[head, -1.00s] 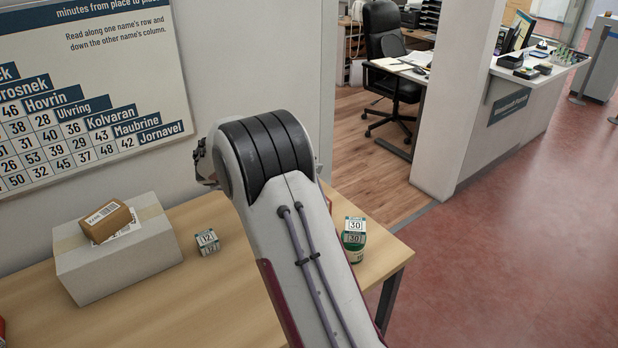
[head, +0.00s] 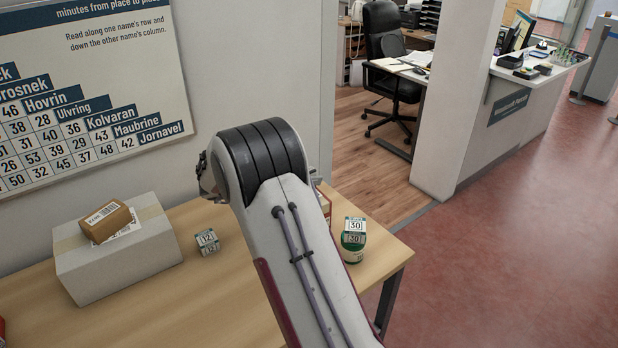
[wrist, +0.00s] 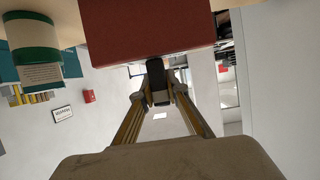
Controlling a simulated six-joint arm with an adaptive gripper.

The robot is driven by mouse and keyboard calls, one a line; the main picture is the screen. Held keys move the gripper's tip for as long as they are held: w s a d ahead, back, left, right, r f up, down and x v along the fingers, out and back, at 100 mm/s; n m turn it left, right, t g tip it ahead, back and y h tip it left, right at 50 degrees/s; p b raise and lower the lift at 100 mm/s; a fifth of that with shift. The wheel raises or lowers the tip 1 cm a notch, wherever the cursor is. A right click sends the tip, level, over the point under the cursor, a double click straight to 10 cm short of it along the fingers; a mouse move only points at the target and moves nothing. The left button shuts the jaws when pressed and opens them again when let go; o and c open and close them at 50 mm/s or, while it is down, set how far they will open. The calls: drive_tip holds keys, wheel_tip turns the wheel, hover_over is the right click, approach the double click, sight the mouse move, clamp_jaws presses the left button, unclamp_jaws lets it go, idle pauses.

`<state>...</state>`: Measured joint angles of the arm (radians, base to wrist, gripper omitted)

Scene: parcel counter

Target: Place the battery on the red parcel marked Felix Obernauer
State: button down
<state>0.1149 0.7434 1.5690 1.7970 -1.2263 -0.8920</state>
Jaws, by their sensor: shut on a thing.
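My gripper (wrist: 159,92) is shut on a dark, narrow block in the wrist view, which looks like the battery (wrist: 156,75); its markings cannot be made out. A red parcel (wrist: 150,27) fills the top middle of that view, close to the battery's far end. I cannot tell whether they touch. No name on the red parcel is readable. In the head view, my arm hides the gripper and the battery. A small part of a box shows past the arm's right edge.
A green-and-white tin (head: 352,252) with a "30" block (head: 355,225) stands right of my arm; the tin shows in the wrist view (wrist: 35,45). A "12" block (head: 207,242) and a grey carton (head: 135,255) bearing a brown parcel (head: 106,221) stand left.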

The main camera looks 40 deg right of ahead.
drive_tip(key=shift+f, duration=0.15)
drive_tip(key=c, duration=2)
unclamp_jaws()
drive_tip(key=shift+r, duration=0.2)
drive_tip(key=v, duration=1.2)
drive_tip(key=shift+f, duration=0.1)
